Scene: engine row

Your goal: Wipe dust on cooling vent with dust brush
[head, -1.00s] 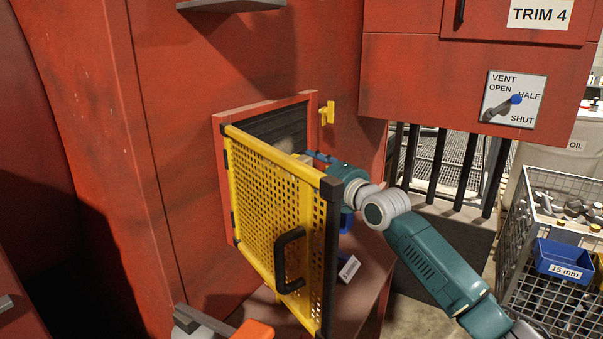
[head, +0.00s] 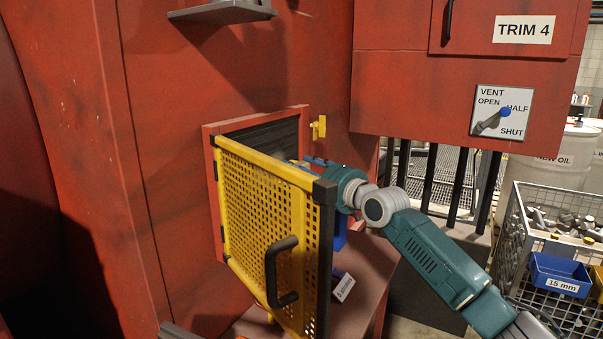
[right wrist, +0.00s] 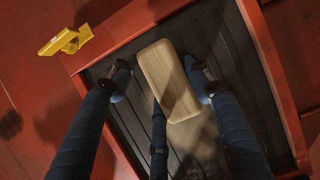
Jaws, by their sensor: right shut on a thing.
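The cooling vent (head: 262,136) is a dark slatted panel in a red frame, partly hidden behind an open yellow perforated door (head: 262,205). It also fills much of the right wrist view (right wrist: 236,62). My right gripper (head: 309,162) is behind the door's upper right corner, at the vent opening. In the right wrist view its dark blue fingers are closed around the dust brush (right wrist: 169,82), of which a pale wooden block shows. The bristles are hidden, and I cannot tell whether they touch the slats. A tan dusty patch (right wrist: 203,142) shows on the slats beside the block. My left gripper is not in view.
The door's black handle (head: 276,272) sticks out toward me. A yellow latch (head: 319,128) is right of the vent. A wire basket (head: 545,250) with a blue bin stands at right.

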